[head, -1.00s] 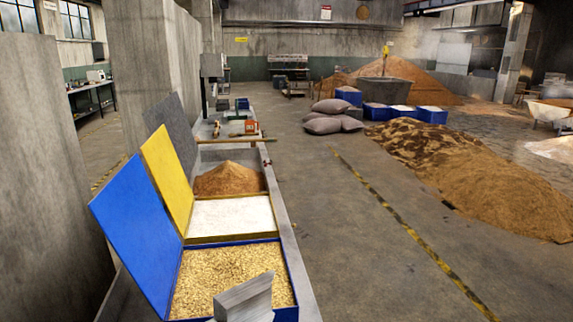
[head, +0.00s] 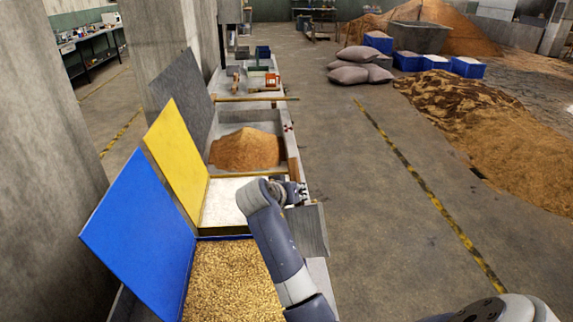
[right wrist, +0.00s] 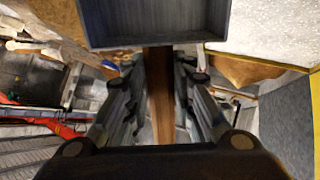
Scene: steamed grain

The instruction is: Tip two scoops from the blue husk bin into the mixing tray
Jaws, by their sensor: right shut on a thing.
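The blue husk bin (head: 190,283) stands at the bottom of the head view, its blue lid (head: 140,230) open to the left, filled with golden husk (head: 235,275). My right gripper (head: 298,193) is shut on the wooden handle (right wrist: 160,100) of a grey scoop (head: 310,232). The scoop is at the right edge of the bin row, beside the white-filled bin. In the right wrist view the scoop's pan (right wrist: 155,22) shows a grey surface with no husk visible. A grey tray (head: 268,124) holding a brown heap lies farther back; I cannot tell whether it is the mixing tray. My left gripper is out of view.
A yellow-lidded bin (head: 205,215) of white material (head: 222,203) lies between the blue bin and the brown heap (head: 246,150). A grey panel (head: 182,88) stands behind. A stick (head: 255,98) crosses the bench. The floor (head: 365,200) to the right is clear.

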